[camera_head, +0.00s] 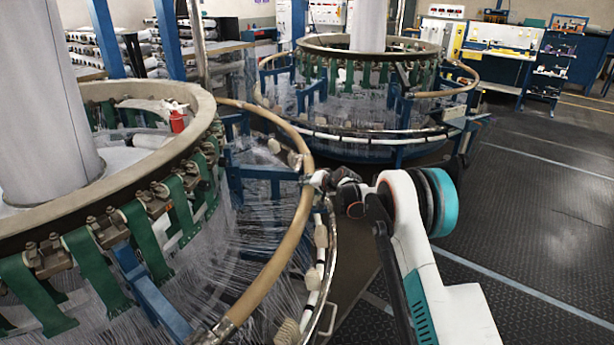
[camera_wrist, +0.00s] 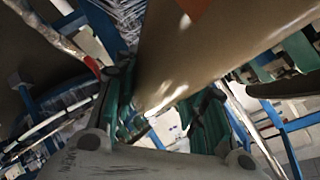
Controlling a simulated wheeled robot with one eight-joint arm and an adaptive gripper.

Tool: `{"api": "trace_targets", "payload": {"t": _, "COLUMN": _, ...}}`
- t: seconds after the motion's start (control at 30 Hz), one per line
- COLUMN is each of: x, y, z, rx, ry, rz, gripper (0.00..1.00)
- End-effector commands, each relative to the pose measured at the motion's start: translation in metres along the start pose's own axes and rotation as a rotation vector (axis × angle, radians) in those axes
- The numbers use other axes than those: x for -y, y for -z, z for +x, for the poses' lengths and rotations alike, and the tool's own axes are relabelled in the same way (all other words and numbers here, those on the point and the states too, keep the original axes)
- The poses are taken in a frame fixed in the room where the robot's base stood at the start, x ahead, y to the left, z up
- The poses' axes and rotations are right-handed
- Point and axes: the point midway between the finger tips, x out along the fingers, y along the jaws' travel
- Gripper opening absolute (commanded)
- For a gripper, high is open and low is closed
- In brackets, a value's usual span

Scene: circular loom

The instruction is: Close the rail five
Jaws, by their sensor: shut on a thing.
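A tan curved rail (camera_head: 284,258) runs around the near circular loom, above its fine threads. It fills the upper middle of the wrist view (camera_wrist: 190,50). No number shows on it, so I cannot tell whether it is rail five. My gripper (camera_head: 318,181) is at the rail's outer right side in the head view. In the wrist view my gripper (camera_wrist: 165,108) has a dark green finger on each side of the rail and is shut on it. The exact contact is partly hidden by the fingers and blurred.
The near loom's top ring (camera_head: 205,115) carries green straps (camera_head: 135,240). A lower shiny rim (camera_head: 330,260) with pale blocks lies below the rail. A second circular loom (camera_head: 360,140) stands behind. The dark floor (camera_head: 540,210) at right is clear. A workbench (camera_head: 500,55) stands far back.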

Motion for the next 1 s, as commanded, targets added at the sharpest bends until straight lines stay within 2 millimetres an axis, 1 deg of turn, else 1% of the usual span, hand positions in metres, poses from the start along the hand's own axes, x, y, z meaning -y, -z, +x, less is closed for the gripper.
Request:
{"api": "trace_targets", "payload": {"t": 0.03, "x": -0.007, "y": -0.003, "z": 0.005, "rx": 0.003, "ry": 0.000, "rz": 0.011, "gripper": 0.00}}
{"api": "trace_targets", "payload": {"t": 0.2, "x": -0.016, "y": -0.011, "z": 0.011, "rx": 0.019, "ry": 0.001, "rz": 0.029, "gripper": 0.00}}
{"api": "trace_targets", "payload": {"t": 0.63, "x": -0.021, "y": -0.016, "z": 0.013, "rx": 0.029, "ry": -0.003, "rz": 0.032, "gripper": 0.00}}
{"api": "trace_targets", "payload": {"t": 0.67, "x": -0.022, "y": -0.016, "z": 0.013, "rx": 0.029, "ry": -0.004, "rz": 0.032, "gripper": 0.44}}
{"api": "trace_targets", "payload": {"t": 0.7, "x": -0.022, "y": -0.016, "z": 0.013, "rx": 0.028, "ry": -0.004, "rz": 0.032, "gripper": 0.53}}
{"api": "trace_targets", "payload": {"t": 0.73, "x": -0.022, "y": -0.016, "z": 0.013, "rx": 0.028, "ry": -0.003, "rz": 0.032, "gripper": 0.59}}
{"api": "trace_targets", "payload": {"t": 1.0, "x": -0.019, "y": -0.014, "z": 0.013, "rx": 0.026, "ry": 0.000, "rz": 0.033, "gripper": 0.59}}
